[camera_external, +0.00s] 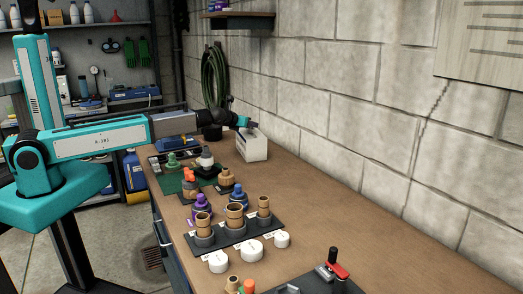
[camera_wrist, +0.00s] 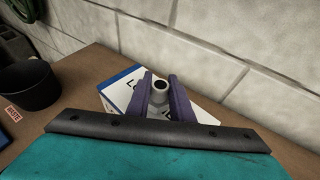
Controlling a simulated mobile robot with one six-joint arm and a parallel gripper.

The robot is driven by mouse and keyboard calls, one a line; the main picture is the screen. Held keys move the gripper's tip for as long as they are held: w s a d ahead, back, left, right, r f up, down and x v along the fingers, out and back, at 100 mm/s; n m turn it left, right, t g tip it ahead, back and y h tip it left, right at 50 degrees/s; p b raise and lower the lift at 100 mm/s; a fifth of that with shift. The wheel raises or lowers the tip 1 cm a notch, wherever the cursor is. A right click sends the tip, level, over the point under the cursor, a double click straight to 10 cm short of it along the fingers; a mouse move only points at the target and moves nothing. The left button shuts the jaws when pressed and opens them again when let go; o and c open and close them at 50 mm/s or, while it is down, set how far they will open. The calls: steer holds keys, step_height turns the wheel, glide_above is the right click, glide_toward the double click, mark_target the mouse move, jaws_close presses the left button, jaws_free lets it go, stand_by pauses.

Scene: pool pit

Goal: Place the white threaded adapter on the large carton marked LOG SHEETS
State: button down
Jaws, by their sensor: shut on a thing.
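The white threaded adapter (camera_wrist: 160,92) is between the two purple fingers of my gripper (camera_wrist: 161,84) in the wrist view. In the external view my gripper (camera_external: 247,124) is just above the white carton (camera_external: 254,149), at the wall side of the bench. I cannot tell whether the adapter touches the carton.
A dark round pot (camera_wrist: 28,88) stands left of the carton. The block wall (camera_external: 330,110) is close behind it. Several fittings stand on a dark rack (camera_external: 250,230) nearer the camera. Bare bench (camera_external: 330,205) lies to the right.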

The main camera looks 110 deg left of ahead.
steer(key=c, duration=1.6)
jaws_free()
steer(key=shift+o, duration=0.2)
steer(key=shift+r, duration=0.2)
steer(key=b+v, duration=0.2)
steer(key=v, duration=1)
